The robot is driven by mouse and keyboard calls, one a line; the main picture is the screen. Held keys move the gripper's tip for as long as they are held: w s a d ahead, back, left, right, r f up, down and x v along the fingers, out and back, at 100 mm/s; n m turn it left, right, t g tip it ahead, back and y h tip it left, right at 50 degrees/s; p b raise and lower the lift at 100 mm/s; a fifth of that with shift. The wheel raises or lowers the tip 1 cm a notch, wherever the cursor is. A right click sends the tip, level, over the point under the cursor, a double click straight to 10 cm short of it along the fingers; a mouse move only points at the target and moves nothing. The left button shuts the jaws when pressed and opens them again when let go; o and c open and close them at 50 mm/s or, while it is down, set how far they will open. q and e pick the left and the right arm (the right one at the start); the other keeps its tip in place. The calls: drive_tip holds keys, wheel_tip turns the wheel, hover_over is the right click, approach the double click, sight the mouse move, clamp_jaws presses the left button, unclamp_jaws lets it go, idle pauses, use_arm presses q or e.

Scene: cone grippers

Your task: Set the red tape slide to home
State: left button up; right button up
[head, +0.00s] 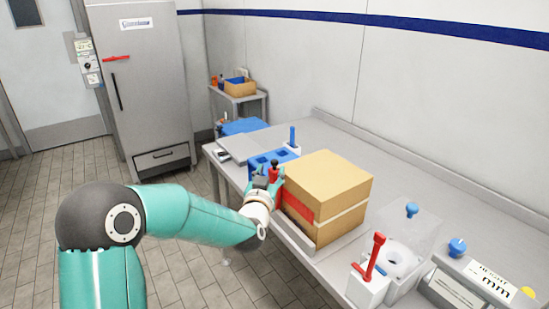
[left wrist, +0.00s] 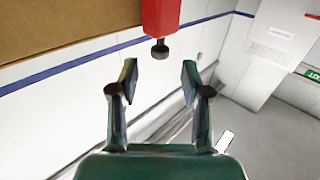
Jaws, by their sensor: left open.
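A cardboard box (head: 325,185) stands on the steel bench, with a red band (head: 300,213) on its side facing my left arm. A small red piece with a dark knob, which looks like the tape slide (head: 274,172), shows at the box's left corner. In the left wrist view the red slide (left wrist: 161,17) hangs at the top, its dark knob just above the gap between my fingertips. My left gripper (left wrist: 158,75) is open, with nothing between its fingers. In the head view my left gripper (head: 268,184) is close to the slide and partly overlaps it. My right gripper is out of view.
A blue holder (head: 262,166) stands behind my gripper on the bench (head: 320,135). A white block with a red lever (head: 376,255), a clear case with a blue knob (head: 411,210) and a gauge panel (head: 475,285) are at the right. A tall grey cabinet (head: 140,90) stands at the back left.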

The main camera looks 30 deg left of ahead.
sight(274, 164)
use_arm(q)
drive_tip(key=p+x, duration=0.1)
drive_tip(key=x, duration=0.5)
clamp_jaws()
idle(0.3)
